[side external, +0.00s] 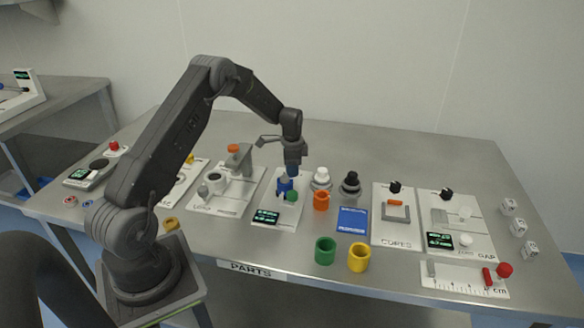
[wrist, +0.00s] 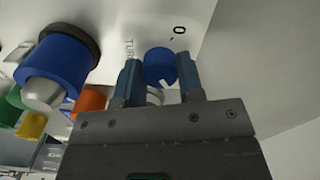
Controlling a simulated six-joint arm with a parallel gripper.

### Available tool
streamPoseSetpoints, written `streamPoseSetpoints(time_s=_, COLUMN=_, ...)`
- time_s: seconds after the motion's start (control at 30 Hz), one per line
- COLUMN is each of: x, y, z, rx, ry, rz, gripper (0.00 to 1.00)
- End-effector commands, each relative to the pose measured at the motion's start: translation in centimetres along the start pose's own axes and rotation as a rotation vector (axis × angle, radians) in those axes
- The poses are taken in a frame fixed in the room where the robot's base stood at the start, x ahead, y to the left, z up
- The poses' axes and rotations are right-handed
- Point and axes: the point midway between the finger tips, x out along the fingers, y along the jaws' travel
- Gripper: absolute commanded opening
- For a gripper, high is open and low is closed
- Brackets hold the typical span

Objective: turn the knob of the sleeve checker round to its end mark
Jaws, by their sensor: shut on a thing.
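The sleeve checker (side external: 270,228) is a white panel with a small lit display (side external: 265,216), in the middle of the table in the side view. Its round blue knob (wrist: 158,64) shows in the wrist view, with a white pointer line, beside printed "TURN" and "0" marks. My gripper (wrist: 158,80) is shut on the knob, one blue fingertip on each side. In the side view my gripper (side external: 291,174) points down over the panel's back part and hides most of the knob. The end mark cannot be made out.
A blue sleeve (wrist: 62,60) on a grey post stands close to the knob. An orange cup (side external: 321,200), a green cup (side external: 326,250) and a yellow cup (side external: 359,257) stand to the right. A white loop panel (side external: 228,207) lies to the left. The table's back is clear.

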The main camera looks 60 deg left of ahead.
Motion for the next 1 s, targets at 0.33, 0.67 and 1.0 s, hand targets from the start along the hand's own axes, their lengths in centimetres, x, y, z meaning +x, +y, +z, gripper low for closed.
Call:
streamPoseSetpoints(time_s=0.33, x=-0.07, y=-0.03, z=-0.04, rx=0.098, ry=0.001, rz=-0.001, gripper=0.11)
streamPoseSetpoints(time_s=0.67, x=-0.07, y=-0.03, z=-0.04, rx=0.11, ry=0.001, rz=-0.001, gripper=0.11)
streamPoseSetpoints(time_s=1.0, x=-0.05, y=-0.02, z=-0.03, rx=0.108, ry=0.0, rz=-0.001, gripper=0.56)
